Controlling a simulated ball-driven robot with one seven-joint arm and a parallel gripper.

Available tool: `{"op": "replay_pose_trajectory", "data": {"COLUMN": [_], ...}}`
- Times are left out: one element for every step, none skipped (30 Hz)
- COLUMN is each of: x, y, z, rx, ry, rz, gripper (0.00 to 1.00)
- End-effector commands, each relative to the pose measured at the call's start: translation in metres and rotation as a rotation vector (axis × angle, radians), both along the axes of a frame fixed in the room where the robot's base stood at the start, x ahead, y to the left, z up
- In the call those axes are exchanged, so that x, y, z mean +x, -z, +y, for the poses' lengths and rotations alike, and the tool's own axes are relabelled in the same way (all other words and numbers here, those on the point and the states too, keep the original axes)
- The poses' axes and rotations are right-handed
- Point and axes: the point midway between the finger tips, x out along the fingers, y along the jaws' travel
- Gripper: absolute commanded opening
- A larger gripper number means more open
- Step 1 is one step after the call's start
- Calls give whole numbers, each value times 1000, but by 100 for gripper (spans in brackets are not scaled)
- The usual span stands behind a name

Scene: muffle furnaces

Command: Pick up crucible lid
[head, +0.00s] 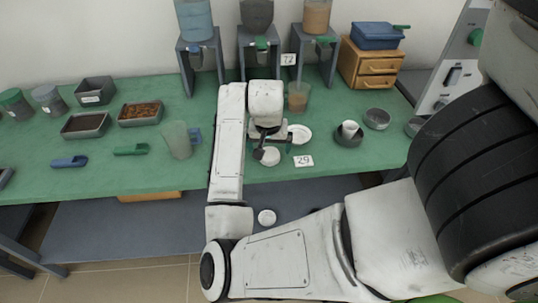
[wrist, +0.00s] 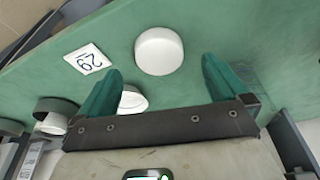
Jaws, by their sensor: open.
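A white, round, smooth-topped piece that looks like the crucible lid (wrist: 159,51) lies on the green table; it also shows in the head view (head: 268,157), partly behind my gripper. A second white round piece, a shallow dish or lid (wrist: 131,98), lies nearer the gripper's base, partly hidden by it; the head view shows it to the right of my gripper (head: 301,134). My gripper (wrist: 162,83) is open and empty, above the table, its green fingers pointing towards the smooth-topped piece. It also shows in the head view (head: 272,148).
A card marked 29 (head: 303,161) lies beside the lid. A dark bowl (head: 348,139) holding a white cup (head: 350,127) stands to the right. A beaker with brown contents (head: 298,96) stands behind, a jug (head: 177,141) to the left. The table's front edge is close.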

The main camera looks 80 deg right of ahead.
Motion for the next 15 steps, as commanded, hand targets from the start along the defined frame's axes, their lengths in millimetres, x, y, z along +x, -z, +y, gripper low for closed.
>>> {"op": "replay_pose_trajectory", "data": {"x": [1,1,1,1,1,1,1,2,2,2,2,2,2,2,2], "y": [8,13,18,22,25,28,30,32,33,33,33,33,33,33,33], "z": [0,-1,-2,-3,-4,-5,-6,-6,-7,-7,-7,-7,-7,-7,-7], "rx": [3,3,3,3,2,3,3,3,2,1,1,1,1,1,1], "ry": [-2,-2,-2,-2,-2,-1,-1,-2,-1,-1,-1,-1,-1,-1,-1], "rz": [2,2,1,1,1,1,1,1,1,0,0,0,0,0,0], "gripper": [100,100,100,100,100,100,100,100,100,100,100,100,100,100,100]}}
